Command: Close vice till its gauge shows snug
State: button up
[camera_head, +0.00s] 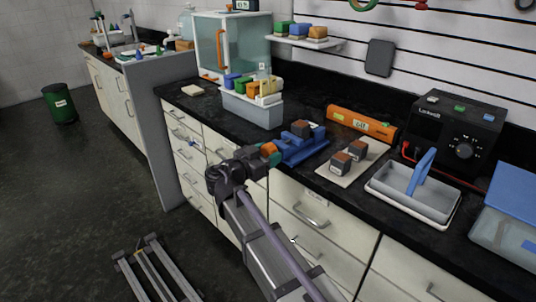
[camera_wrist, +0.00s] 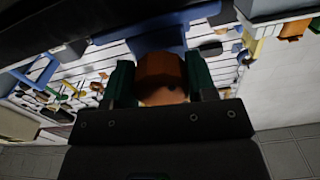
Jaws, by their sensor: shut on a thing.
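The blue vice (camera_head: 305,149) stands on the dark counter near its front edge. A dark block with a brownish top (camera_head: 301,128) sits at its jaws; I cannot tell how tightly it is held. My gripper (camera_head: 269,151) is at the vice's front left end, shut on an orange-brown knob. In the wrist view the knob (camera_wrist: 161,72) fills the space between the green fingers, with blue vice body (camera_wrist: 158,40) beyond it. An orange device with a small lit display (camera_head: 362,123) lies behind the vice; its reading is too small to make out, and I cannot tell whether it is the gauge.
Two dark blocks (camera_head: 341,162) rest on a pale board (camera_head: 335,174) right of the vice. A grey tray (camera_head: 408,200) and a black instrument (camera_head: 455,138) stand further right. A grey bin (camera_head: 250,112) with coloured items stands left of the vice. Drawers (camera_head: 305,205) lie below.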

jog(key=o, duration=0.9)
jog(key=v, duration=1)
jog(key=shift+s+a, duration=0.2)
jog(key=shift+s, duration=0.15)
